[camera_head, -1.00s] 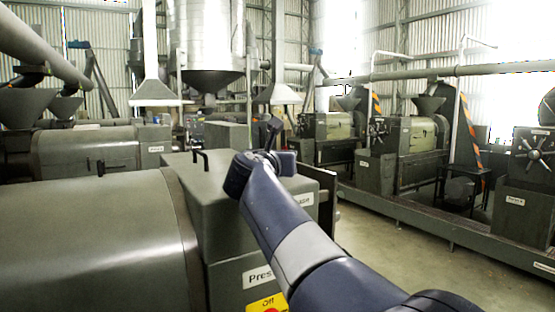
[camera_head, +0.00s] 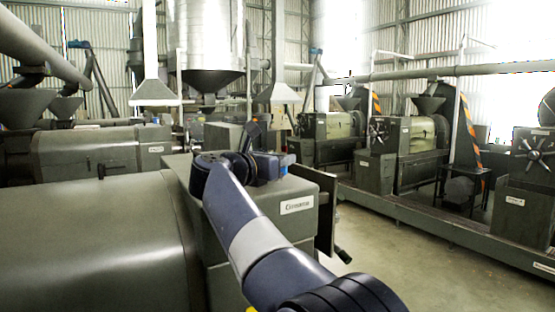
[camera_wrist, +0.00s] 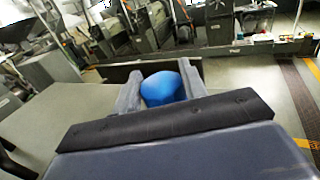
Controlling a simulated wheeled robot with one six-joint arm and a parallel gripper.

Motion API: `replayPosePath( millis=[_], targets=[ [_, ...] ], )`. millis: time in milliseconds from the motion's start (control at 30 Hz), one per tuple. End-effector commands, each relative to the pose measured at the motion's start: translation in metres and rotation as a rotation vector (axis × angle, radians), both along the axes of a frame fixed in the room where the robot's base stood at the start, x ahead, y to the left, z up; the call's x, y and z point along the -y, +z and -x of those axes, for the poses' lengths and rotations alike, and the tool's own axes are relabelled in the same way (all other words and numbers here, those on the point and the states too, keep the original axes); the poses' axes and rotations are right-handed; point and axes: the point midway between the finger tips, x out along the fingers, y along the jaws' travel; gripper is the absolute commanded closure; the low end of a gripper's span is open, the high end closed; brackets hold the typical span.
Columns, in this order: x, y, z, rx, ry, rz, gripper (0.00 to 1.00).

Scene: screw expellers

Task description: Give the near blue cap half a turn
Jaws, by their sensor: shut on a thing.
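The near blue cap (camera_wrist: 162,88) is a smooth, rounded blue thing in the wrist view. It sits between the two grey fingers of my gripper (camera_wrist: 160,80), which is shut on it, one finger along each side. In the head view my gripper (camera_head: 270,166) is over the top of the near grey-green press housing (camera_head: 225,190). Only a small bit of blue shows there, at the gripper's right end. The cap's base and whatever it sits on are hidden.
The large rounded press cover (camera_head: 95,245) fills the lower left. A labelled plate (camera_head: 297,205) is on the housing's side. A dark panel (camera_head: 327,215) stands at its right. Open floor (camera_head: 385,240) lies beyond, before a row of presses (camera_head: 420,140).

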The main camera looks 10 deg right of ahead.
Motion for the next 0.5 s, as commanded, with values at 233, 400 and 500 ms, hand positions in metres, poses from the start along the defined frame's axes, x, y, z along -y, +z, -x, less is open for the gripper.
replayPosePath(
  millis=[233, 400, 500],
  targets=[
    [0.0, -0.0004, -0.0001, -0.001, 0.001, 0.001, 0.53],
    [0.0001, -0.0002, -0.0001, -0.001, 0.001, 0.001, 0.39],
    [0.0001, -0.0001, -0.0001, -0.001, 0.001, 0.001, 0.39]
  ],
)
